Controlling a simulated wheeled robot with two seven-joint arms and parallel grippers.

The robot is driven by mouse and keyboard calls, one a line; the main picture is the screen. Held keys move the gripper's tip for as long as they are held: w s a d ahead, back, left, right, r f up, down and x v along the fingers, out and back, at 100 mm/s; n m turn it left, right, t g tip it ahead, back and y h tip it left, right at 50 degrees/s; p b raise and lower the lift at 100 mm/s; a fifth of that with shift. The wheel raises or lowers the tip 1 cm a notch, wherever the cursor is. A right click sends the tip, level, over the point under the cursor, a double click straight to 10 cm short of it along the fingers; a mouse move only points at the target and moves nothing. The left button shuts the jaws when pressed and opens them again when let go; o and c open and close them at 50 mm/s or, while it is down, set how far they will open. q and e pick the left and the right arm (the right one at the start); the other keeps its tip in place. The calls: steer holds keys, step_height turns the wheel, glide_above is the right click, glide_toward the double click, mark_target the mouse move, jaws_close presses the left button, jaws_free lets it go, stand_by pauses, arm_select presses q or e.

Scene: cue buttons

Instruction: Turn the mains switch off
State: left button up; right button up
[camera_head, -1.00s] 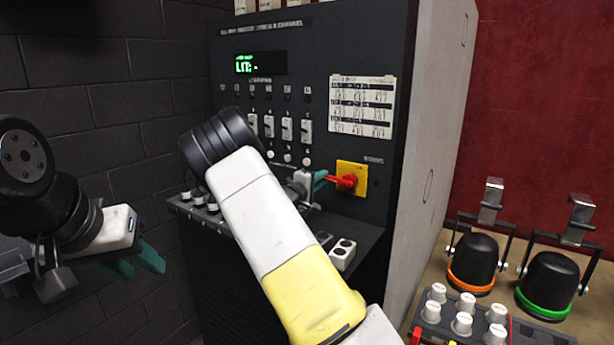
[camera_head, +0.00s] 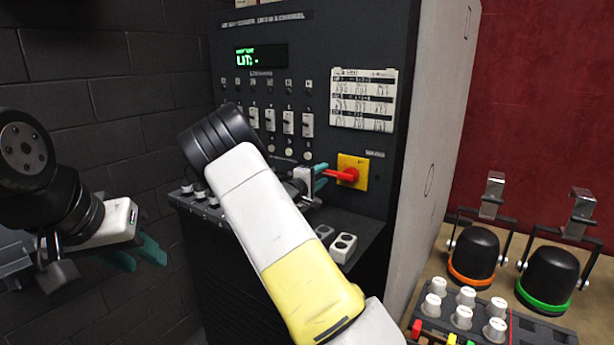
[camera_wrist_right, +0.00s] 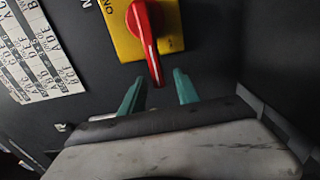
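The mains switch is a red rotary handle (camera_head: 346,175) on a yellow plate (camera_head: 353,188) on the front of the dark cabinet. The handle points left in the head view. In the right wrist view the red handle (camera_wrist_right: 146,35) points down toward my fingers, and the lettering "ON" shows on the plate. My right gripper (camera_head: 320,178) is open, its teal fingers on either side of the handle's tip with gaps visible in the wrist view (camera_wrist_right: 159,90). My left gripper (camera_head: 143,257) is open and empty, at the left, away from the cabinet.
The cabinet (camera_head: 390,40) has a lit green display (camera_head: 261,57), several white slide switches (camera_head: 288,122) and a paper chart (camera_head: 363,100). A ledge with knobs and a white socket block (camera_head: 343,248) sits below. Black lamps and a knob box (camera_head: 463,318) stand at right.

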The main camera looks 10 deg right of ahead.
steer(key=v, duration=0.7)
steer(key=shift+s+a, duration=0.25)
steer(key=shift+a, duration=0.05)
